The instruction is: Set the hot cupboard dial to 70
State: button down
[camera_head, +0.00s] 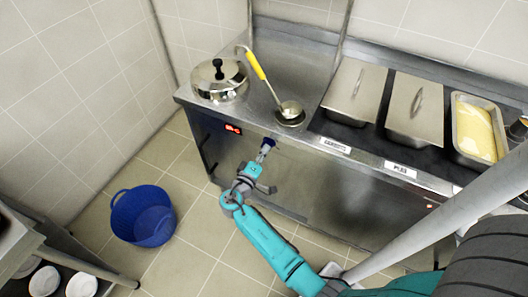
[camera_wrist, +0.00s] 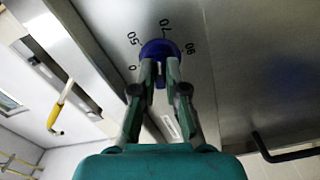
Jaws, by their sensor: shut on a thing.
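The hot cupboard dial is a blue round knob (camera_wrist: 158,48) on the steel front panel, and it also shows in the head view (camera_head: 269,142). Marks 0, 50, 70 and what looks like 90 run around it in the wrist view, with 70 just above the knob. My gripper (camera_wrist: 160,66) is shut on the dial, one finger on each side of its blue grip; it also shows in the head view (camera_head: 263,154). The fingers hide part of the knob, and I cannot tell which mark it points to.
A red display (camera_head: 232,128) glows on the cupboard front, its digits too small to read. On top stand a lidded pot (camera_head: 219,82), a ladle (camera_head: 290,110) with a yellow handle and lidded trays (camera_head: 354,92). A blue basket (camera_head: 143,215) stands on the floor at left.

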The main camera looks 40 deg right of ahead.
jog(key=shift+f+m, duration=0.1)
jog(key=shift+m, duration=1)
jog(key=c, duration=1.2)
grip_release()
jog(key=v, duration=1.2)
